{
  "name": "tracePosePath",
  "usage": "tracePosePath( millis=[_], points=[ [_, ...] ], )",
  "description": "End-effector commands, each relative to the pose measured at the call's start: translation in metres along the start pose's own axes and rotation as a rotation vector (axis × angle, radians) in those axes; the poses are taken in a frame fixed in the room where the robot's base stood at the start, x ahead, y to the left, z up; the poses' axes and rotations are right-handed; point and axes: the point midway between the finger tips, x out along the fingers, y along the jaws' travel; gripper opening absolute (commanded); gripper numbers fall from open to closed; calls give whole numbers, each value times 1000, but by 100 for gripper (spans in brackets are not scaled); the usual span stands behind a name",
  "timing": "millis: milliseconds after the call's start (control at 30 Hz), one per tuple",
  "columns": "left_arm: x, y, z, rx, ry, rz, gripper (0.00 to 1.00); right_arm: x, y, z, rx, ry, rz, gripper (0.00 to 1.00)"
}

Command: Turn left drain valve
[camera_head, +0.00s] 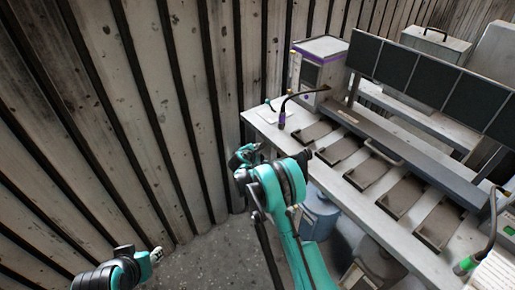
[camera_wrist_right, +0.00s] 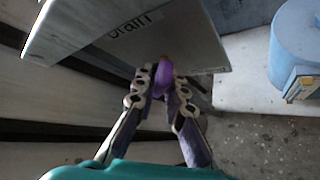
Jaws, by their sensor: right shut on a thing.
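The drain valve shows as a purple handle (camera_wrist_right: 164,76) under a grey panel lettered "Drain" (camera_wrist_right: 130,28) in the right wrist view. My right gripper (camera_wrist_right: 157,98) is shut on this handle, with one finger on each side of it. In the head view my right gripper (camera_head: 243,156) is at the left end of the workbench, and the valve is hidden there. My left gripper (camera_head: 155,256) is low at the bottom left, away from the bench; its fingers are too small to read.
The workbench (camera_head: 262,122) carries several dark flat plates, a purple-trimmed box (camera_head: 322,48) and a gooseneck with a purple base (camera_head: 282,121). Dark panels stand behind. A blue canister (camera_head: 320,218) is under the bench. A ribbed wall (camera_head: 130,110) closes off the left; floor between is clear.

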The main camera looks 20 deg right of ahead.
Motion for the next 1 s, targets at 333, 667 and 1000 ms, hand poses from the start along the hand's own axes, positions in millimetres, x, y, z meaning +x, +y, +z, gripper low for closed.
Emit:
tracePosePath(
  millis=[333,667,1000],
  points=[
    [-6,0,-4,0,0,0,40,0,1,0,-224,0,-225,0],
    [-7,0,-5,0,0,0,40,0,0,0,-375,-1,-374,0],
    [-7,0,-5,0,0,0,40,0,0,0,-435,-2,-434,0]
  ],
)
